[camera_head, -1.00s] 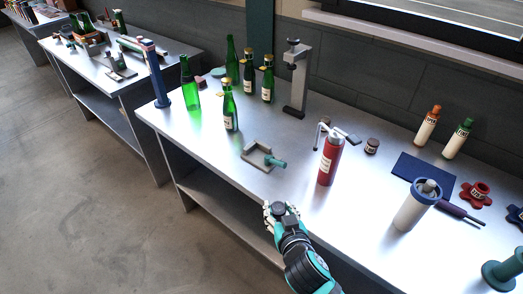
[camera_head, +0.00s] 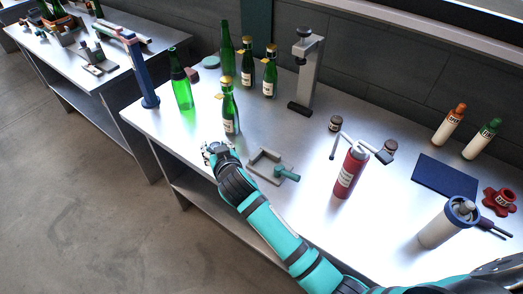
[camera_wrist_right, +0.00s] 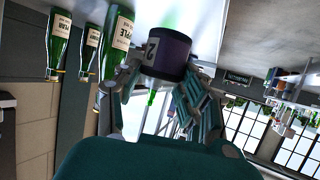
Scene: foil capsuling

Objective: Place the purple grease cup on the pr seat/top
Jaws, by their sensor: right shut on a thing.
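My right gripper (camera_head: 214,152) is shut on a purple cup (camera_wrist_right: 165,60), which shows in the right wrist view with a pale label on its side. In the head view the gripper is over the bench's front edge, left of the grey bracket-like fixture (camera_head: 257,166) and in front of a green bottle. The cup is hard to make out there. A grey upright press-like stand (camera_head: 306,75) stands at the back of the bench. I cannot tell which part is the named seat. My left gripper is not in view.
Several green bottles (camera_head: 229,112) stand behind the right gripper, and a blue post (camera_head: 141,75) is at the left end. A red bottle with a lever (camera_head: 349,173), small brown jars (camera_head: 335,123) and a white-blue canister (camera_head: 445,225) are to the right. Bare bench (camera_head: 285,133) lies in the middle.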

